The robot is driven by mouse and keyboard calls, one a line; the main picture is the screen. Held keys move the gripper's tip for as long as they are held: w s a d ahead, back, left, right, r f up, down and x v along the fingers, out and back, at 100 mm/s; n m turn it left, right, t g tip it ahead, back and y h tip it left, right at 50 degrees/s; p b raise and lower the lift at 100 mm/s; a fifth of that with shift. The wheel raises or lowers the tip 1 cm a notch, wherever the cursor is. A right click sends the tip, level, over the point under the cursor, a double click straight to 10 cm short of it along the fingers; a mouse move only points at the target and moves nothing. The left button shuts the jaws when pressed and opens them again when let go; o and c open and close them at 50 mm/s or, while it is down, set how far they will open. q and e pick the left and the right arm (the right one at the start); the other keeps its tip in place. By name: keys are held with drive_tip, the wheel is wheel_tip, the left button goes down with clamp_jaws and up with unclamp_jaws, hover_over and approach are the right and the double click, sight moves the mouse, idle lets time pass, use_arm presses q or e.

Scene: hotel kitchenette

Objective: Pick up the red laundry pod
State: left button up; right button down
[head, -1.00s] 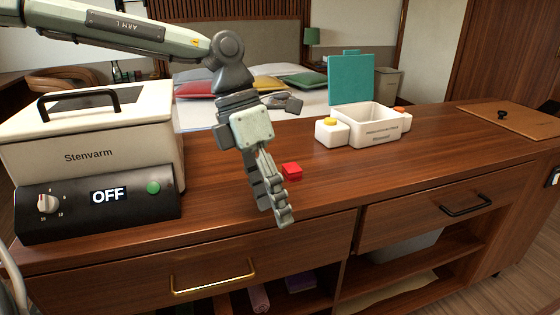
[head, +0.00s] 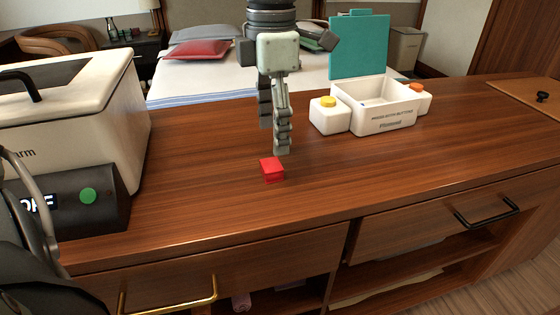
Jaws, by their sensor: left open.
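The red laundry pod (head: 272,169) is a small red block lying on the wooden counter (head: 200,200), near the middle of the head view. My left gripper (head: 275,140) points down just behind and above the pod. Its fingers are open, seen nearly edge-on, with nothing between them. I cannot tell the exact gap between the fingertips and the pod. My right gripper is not in view.
A white box (head: 372,110) with a raised teal lid (head: 359,47) and yellow and orange buttons stands to the right. A white cooker (head: 75,110) with a dark panel stands at the left. The counter around the pod is clear.

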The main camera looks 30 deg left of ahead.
sight(274, 164)
use_arm(q)
wheel_tip(274, 164, down, 6)
drive_tip(key=shift+s+d+f+p, duration=0.15)
drive_tip(key=shift+p, duration=0.2)
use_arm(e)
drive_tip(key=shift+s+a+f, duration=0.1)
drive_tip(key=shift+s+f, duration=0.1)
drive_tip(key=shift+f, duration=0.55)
use_arm(q)
drive_tip(key=shift+c, duration=0.5)
drive_tip(key=c, duration=0.9)
